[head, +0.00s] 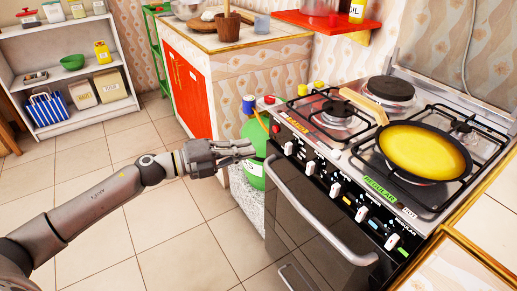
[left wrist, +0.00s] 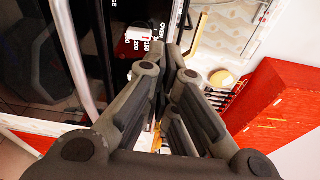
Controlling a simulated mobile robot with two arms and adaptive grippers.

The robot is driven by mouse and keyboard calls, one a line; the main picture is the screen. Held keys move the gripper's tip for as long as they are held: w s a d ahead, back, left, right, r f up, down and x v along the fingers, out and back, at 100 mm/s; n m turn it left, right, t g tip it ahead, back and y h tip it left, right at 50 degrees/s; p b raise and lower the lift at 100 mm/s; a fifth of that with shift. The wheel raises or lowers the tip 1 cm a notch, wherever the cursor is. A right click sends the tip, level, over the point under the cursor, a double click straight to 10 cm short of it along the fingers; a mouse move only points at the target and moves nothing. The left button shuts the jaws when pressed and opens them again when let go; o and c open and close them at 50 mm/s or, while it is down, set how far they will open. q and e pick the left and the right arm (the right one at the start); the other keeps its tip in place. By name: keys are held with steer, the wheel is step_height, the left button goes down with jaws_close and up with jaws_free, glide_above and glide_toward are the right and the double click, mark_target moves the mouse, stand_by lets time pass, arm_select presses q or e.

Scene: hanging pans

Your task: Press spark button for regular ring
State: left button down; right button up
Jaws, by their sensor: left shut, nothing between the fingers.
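The gas stove (head: 345,150) stands at the right, its front panel holding a row of white knobs (head: 335,189) with small marks beside them. A green REGULAR label (head: 380,190) lies on the stove's front edge above the panel. I cannot tell which small mark is the spark button. My left gripper (head: 252,147) is shut and empty, its fingertips just left of the panel's left end; a gap or touch is unclear. In the left wrist view, the shut fingers (left wrist: 176,55) point toward the panel beside a knob (left wrist: 139,40) with OVEN numbers. My right gripper is out of view.
A yellow pan (head: 425,150) sits on the front right burner. The oven handle (head: 315,215) juts out below the panel. A green gas cylinder (head: 253,172) stands between stove and counter, behind my gripper. A red cabinet door (head: 187,92) is behind. The tiled floor (head: 150,240) is open.

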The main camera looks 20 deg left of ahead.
mark_target(280, 131)
arm_select(q)
steer(key=a+f+n+t+y+b, duration=0.2)
steer(key=a+f+n, duration=0.1)
steer(key=a, duration=0.2)
steer(key=shift+w+a+f+t, duration=0.15)
steer(key=shift+w+a+t, duration=0.1)
steer(key=shift+w+t, duration=0.1)
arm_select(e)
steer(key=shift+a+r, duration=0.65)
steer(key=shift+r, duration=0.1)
arm_select(q)
steer(key=shift+w+d, duration=0.1)
steer(key=x, duration=1.2)
steer(key=shift+w+d, duration=0.25)
steer(key=shift+w, duration=0.05)
steer(key=shift+w+d+f, duration=0.1)
steer(key=shift+w+d, duration=0.15)
steer(key=shift+w, duration=0.1)
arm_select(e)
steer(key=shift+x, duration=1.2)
arm_select(q)
steer(key=shift+p, duration=0.3)
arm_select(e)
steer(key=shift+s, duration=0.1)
